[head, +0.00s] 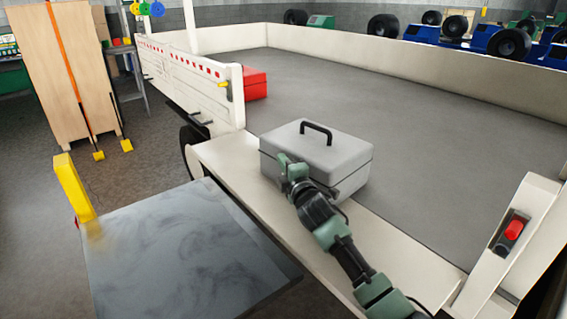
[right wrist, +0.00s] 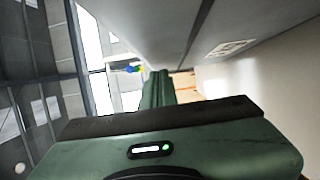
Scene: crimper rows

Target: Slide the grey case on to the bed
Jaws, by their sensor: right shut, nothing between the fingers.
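The grey case (head: 340,160), with a black top handle, sits upright at the near edge of the bed (head: 400,130). Its near part is on the cream tailgate (head: 235,160) and its far right part seems to overlap the grey bed floor. My right gripper (head: 291,168) is shut and empty, at the case's near face, and hides part of it. Whether they touch is unclear. In the right wrist view the shut fingers (right wrist: 157,88) point along a close grey surface (right wrist: 155,30), probably the case. My left gripper is not in view.
A red box (head: 255,84) lies on the bed by the left side panel (head: 190,85). A dark slate-like platform (head: 180,250) with a yellow post (head: 74,188) is in front. The bed beyond the case is clear. A red-button latch (head: 513,230) is at the right.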

